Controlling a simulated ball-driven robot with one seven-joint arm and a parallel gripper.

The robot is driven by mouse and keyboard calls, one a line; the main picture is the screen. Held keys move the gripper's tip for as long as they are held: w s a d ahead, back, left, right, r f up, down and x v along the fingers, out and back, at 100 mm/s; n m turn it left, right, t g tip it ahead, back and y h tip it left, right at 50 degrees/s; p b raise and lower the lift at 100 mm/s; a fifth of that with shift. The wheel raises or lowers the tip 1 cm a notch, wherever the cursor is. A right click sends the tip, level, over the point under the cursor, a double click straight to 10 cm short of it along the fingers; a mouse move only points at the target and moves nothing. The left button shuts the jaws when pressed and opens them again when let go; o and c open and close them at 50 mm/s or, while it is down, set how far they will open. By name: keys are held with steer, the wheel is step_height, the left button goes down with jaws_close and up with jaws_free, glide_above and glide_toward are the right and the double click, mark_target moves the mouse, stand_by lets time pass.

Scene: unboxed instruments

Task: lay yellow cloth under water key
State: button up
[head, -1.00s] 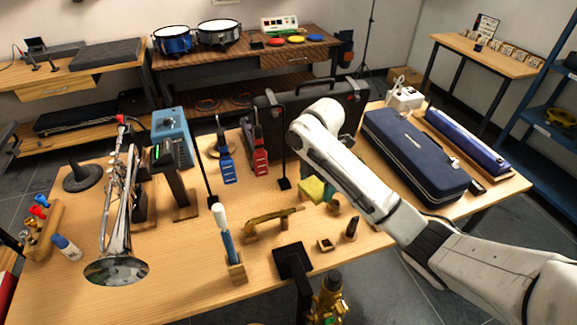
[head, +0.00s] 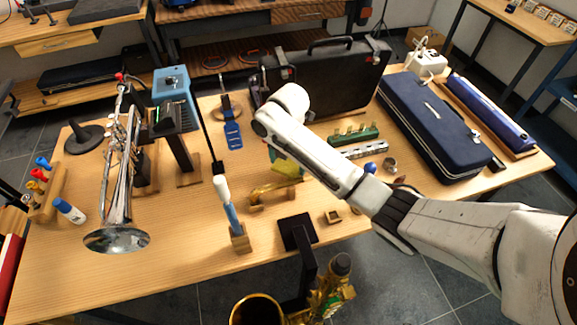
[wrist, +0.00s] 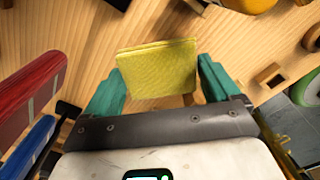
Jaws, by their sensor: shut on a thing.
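The yellow cloth (head: 288,168) is folded and hangs between the teal fingers of my gripper (wrist: 160,85); in the wrist view the cloth (wrist: 158,70) spans the gap between them. My gripper is shut on it, just behind the brass piece (head: 272,190) on its wooden cradle. My arm hides most of the gripper in the head view. A silver trumpet (head: 128,165) stands at the table's left, bell down, well left of the cloth. I cannot make out the water key.
Bare wood shows between trumpet and bottle.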

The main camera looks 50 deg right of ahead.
mark_target(288, 164)
steer(key=shift+f, duration=1.75)
steer(key=shift+s, duration=0.1)
steer(key=o, duration=0.7)
steer(key=shift+o, duration=0.2)
